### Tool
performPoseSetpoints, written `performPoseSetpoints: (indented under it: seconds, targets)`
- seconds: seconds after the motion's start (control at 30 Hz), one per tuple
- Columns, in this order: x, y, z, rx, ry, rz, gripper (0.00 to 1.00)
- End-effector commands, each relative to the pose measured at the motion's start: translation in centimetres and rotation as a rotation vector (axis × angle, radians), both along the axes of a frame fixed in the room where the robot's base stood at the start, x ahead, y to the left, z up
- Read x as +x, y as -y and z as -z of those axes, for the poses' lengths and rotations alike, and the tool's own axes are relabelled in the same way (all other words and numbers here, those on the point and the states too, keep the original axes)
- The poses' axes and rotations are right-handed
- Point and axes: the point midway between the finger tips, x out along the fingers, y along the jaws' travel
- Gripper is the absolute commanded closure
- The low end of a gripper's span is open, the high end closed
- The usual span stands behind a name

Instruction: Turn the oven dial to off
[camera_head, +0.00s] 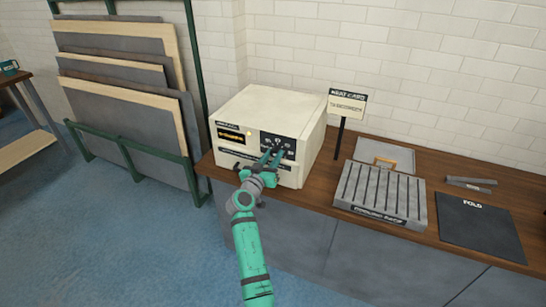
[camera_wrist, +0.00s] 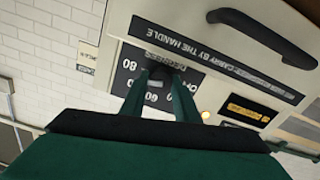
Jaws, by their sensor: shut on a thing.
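The oven (camera_head: 252,112) is a cream box on the wooden counter, with a lit amber display (camera_head: 231,136) on the left of its front. Its black dial panel (camera_head: 289,142) is on the right of the front and also shows in the wrist view (camera_wrist: 127,82), with printed numbers. My gripper (camera_head: 275,153) reaches the panel from the front. In the wrist view, my gripper's green fingers (camera_wrist: 162,88) are shut on the dial (camera_wrist: 155,84), a dark knob mostly hidden between and behind them. The dial's pointing direction cannot be told.
A dark oven handle (camera_wrist: 262,38) lies close to the fingers. Right of the oven stand a sign on a post (camera_head: 345,105), a slotted grey rack (camera_head: 380,192) and a dark fold mat (camera_head: 481,226). Panels in a green rack (camera_head: 125,145) stand left. Blue floor in front is clear.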

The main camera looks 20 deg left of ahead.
Motion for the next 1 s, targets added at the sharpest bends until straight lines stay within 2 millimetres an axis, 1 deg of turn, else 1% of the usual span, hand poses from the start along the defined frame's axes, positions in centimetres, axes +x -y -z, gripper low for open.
performPoseSetpoints:
  seconds: [1.0]
  targets:
    - [-0.02, 0.01, 0.13, -0.965, -0.002, 0.001, 0.94]
